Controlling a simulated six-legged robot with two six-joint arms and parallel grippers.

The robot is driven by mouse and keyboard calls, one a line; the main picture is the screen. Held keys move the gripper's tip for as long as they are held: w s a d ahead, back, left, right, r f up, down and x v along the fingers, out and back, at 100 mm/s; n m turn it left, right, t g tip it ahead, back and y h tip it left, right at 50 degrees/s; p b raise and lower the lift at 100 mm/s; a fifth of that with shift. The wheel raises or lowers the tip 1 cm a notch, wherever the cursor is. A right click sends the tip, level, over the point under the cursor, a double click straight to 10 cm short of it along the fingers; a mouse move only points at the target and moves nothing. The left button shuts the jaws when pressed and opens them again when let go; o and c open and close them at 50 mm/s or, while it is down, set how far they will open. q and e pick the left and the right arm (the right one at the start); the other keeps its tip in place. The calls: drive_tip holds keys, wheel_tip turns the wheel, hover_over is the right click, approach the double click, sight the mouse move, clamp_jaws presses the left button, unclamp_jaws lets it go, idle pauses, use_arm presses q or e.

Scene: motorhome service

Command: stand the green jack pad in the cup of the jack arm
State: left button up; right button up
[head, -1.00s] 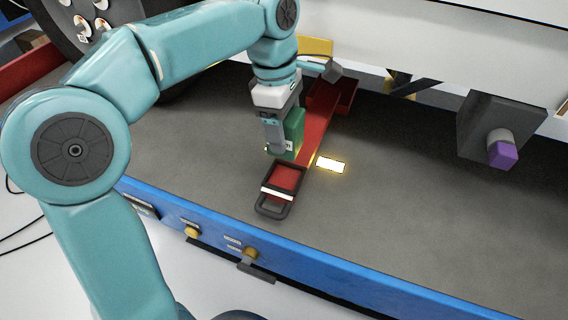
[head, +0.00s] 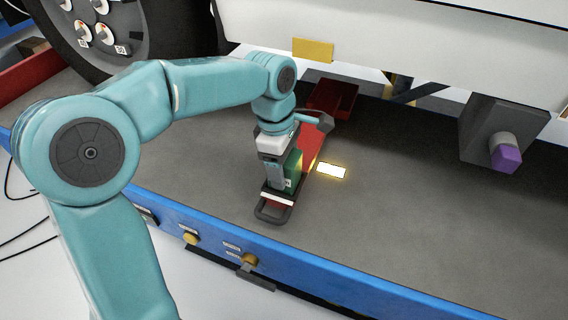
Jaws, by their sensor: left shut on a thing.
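My left gripper (head: 274,183) is shut on the green jack pad (head: 293,171), a green block with a small white mark. It holds the pad upright at the near end of the red jack arm (head: 313,148), where the cup (head: 282,198) lies. The cup is a dark-rimmed red tray with a white stripe and a dark handle loop. The gripper and pad hide most of the cup. I cannot tell whether the pad touches the cup floor. My right gripper is not in view.
A glowing white plate (head: 331,170) lies right of the jack arm. A dark bracket with a purple-tipped stub (head: 505,158) hangs at the right. The wheel (head: 130,40) stands at the back left. A blue edge with knobs (head: 300,266) runs along the front. The grey surface to the right is clear.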

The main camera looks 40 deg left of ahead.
use_arm(q)
drive_tip(key=o, duration=1.2)
drive_tip(key=shift+r, duration=0.2)
drive_tip(key=r, duration=0.3)
drive_tip(key=a+r+p, duration=0.1)
drive_tip(key=r, duration=0.3)
drive_tip(key=r+p, duration=0.1)
drive_tip(key=r, duration=0.3)
drive_tip(key=shift+a, duration=0.15)
drive_tip(key=shift+s+r, duration=0.2)
drive_tip(key=shift+r, duration=0.25)
